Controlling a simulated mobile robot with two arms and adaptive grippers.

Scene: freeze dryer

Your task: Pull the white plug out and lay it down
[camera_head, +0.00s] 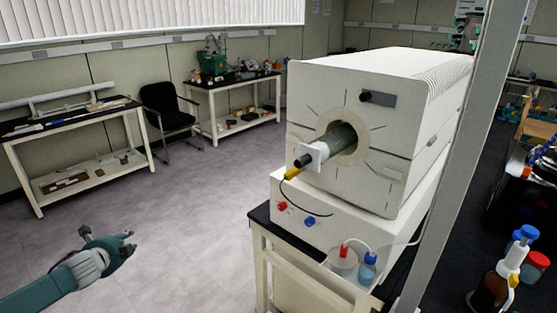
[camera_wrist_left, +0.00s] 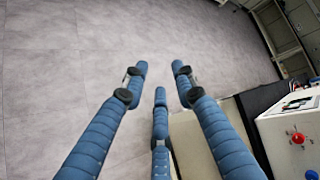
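A white box-shaped machine (camera_head: 390,110) stands on a bench, with a round opening in its front. A grey-green tube (camera_head: 338,141) sticks out of the opening, with a pale ring around it. A white square piece (camera_head: 313,154) with a black stub sits at the tube's outer end; I cannot tell for sure which white part is the plug. A yellow connector (camera_head: 292,173) with a black cable hangs below. My left gripper (camera_head: 130,246) is open and empty, over the floor well left of the machine. Its spread fingers show in the left wrist view (camera_wrist_left: 160,76). My right gripper is out of view.
The machine's base has a red knob (camera_head: 282,206) and a blue knob (camera_head: 310,221). A flask and a blue-capped bottle (camera_head: 367,268) stand at the bench's front right. A grey post (camera_head: 462,150) rises at right. The floor (camera_head: 200,215) left of the bench is clear.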

